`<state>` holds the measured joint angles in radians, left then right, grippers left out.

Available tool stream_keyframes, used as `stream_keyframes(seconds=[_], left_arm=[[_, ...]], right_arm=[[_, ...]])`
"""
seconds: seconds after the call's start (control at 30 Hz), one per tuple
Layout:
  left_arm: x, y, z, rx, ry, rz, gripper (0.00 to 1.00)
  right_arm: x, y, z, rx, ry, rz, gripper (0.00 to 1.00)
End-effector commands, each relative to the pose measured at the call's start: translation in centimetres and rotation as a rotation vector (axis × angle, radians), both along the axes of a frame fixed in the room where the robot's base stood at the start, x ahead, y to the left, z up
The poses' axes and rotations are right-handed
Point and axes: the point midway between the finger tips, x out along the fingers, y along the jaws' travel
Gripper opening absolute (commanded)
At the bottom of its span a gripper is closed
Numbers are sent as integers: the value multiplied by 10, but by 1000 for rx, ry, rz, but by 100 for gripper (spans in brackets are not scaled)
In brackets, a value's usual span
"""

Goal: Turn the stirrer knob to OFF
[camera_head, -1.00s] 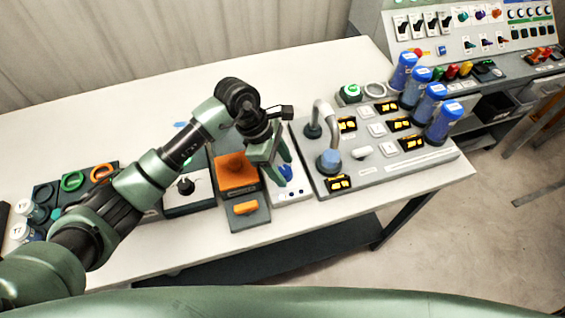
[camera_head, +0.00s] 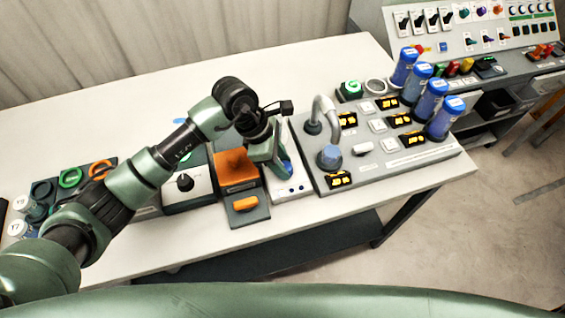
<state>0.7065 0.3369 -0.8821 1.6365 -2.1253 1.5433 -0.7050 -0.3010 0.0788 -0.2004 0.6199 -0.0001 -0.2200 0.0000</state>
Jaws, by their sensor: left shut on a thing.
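My left gripper (camera_head: 285,174) reaches down from the upper left over a narrow white unit (camera_head: 290,192) in the middle of the table. Its fingers are shut on the small blue knob (camera_head: 288,168) there, and they hide most of it. A black knob (camera_head: 185,182) with a pale pointer sits on a white box further left, apart from the gripper. I cannot read a stirrer label on either unit, nor how the blue knob is turned. My right gripper is out of view.
An orange-topped block (camera_head: 237,167) with an orange switch (camera_head: 245,204) stands just left of the gripper. To the right, a grey panel (camera_head: 395,163) carries a curved tap (camera_head: 322,112), small displays and several blue-capped bottles. Green and orange rings (camera_head: 70,177) lie at far left.

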Motion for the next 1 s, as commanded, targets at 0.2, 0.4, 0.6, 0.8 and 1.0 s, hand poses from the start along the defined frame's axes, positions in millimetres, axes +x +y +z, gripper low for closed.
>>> stream_keyframes(seconds=[0.2, 0.4, 0.6, 0.8, 1.0], left_arm=[[-1, 0, -2, 0, -3, 152, 0], [-1, 0, -1, -1, -4, 272, 0], [-2, 0, 0, 0, -3, 351, 0], [-2, 0, 0, 0, -1, 384, 0], [-2, 0, 1, 0, -2, 388, 0]], right_arm=[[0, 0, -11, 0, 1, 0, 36], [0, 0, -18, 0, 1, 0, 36], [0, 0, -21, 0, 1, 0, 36], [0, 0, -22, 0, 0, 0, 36], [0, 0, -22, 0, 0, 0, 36]])
